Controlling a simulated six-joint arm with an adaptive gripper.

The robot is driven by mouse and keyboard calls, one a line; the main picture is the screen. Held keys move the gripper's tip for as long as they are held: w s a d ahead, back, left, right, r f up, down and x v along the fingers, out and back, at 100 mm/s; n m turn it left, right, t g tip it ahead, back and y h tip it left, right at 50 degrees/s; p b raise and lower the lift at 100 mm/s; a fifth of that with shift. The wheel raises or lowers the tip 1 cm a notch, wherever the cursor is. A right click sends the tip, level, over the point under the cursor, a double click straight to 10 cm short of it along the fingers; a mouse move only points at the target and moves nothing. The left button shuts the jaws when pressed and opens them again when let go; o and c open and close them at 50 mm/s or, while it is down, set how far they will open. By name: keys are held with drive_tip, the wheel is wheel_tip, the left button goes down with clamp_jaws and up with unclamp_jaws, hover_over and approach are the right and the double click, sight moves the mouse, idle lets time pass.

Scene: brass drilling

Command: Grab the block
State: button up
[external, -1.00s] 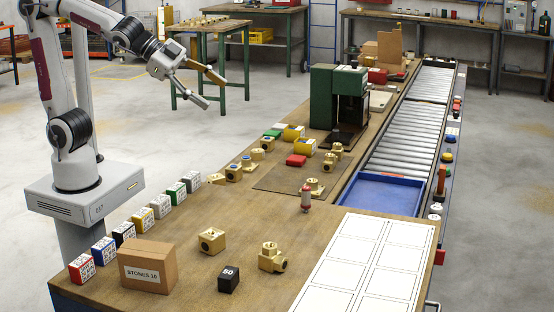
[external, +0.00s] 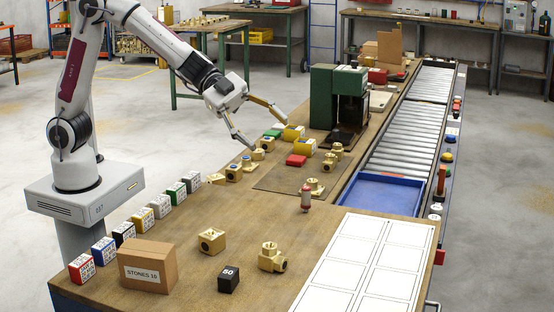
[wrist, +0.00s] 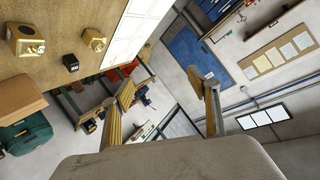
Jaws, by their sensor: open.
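Several items here could be the block. A brass block with a round bore (external: 212,240) sits on the front part of the wooden table, and it also shows in the wrist view (wrist: 25,42). A small black cube marked 50 (external: 228,279) sits in front of it; it also shows in the wrist view (wrist: 70,63). The wrist view shows nothing between the fingers (wrist: 161,85).
A cardboard box (external: 147,266) and several coloured cubes (external: 161,206) line the near left. A brass fitting (external: 271,257) lies beside a white grid sheet (external: 365,262). A green machine (external: 322,97) stands farther back, beside a roller conveyor (external: 405,130) and blue tray (external: 380,193).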

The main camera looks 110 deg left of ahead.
drive_tip(key=d+f+m+g+h, duration=0.2)
drive_tip(key=d+f+h, duration=0.1)
drive_tip(key=f, duration=0.2)
drive_tip(key=m+g+h, duration=0.4)
drive_tip(key=g+h, duration=0.1)
drive_tip(key=g, duration=0.3)
approach(209, 231)
drive_tip(key=d, duration=0.1)
drive_tip(key=w+d, duration=0.1)
drive_tip(key=shift+w+d+f, duration=0.1)
drive_tip(key=shift+d+f, duration=0.15)
drive_tip(key=shift+f, duration=0.15)
drive_tip(key=shift+s+f, duration=0.25)
drive_tip(key=shift+s, duration=0.15)
drive_tip(key=shift+x, duration=1.3)
drive_tip(key=shift+d, duration=0.1)
